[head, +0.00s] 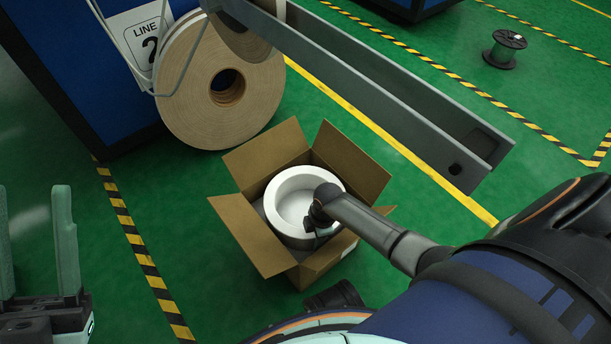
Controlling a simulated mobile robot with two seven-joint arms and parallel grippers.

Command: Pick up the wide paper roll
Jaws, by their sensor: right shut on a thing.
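The wide paper roll (275,199), a thick white ring with a broad hollow middle, sits inside an open cardboard box (251,235) on the green floor. My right gripper (317,222) reaches in from the right and is shut on the near right wall of the roll. Its fingertips are largely hidden by the wrist and the roll's rim. The roll is still within the box walls; whether it touches the bottom cannot be told. My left gripper (34,205) is at the left edge, with its two fingers upright, wide apart and empty.
Large tan rolls (188,108) hang by a blue machine (60,62) behind the box. A grey metal channel (390,85) extends above the floor on the right. A black spool (503,50) stands far right. Box flaps stick outward; green floor around is mostly clear.

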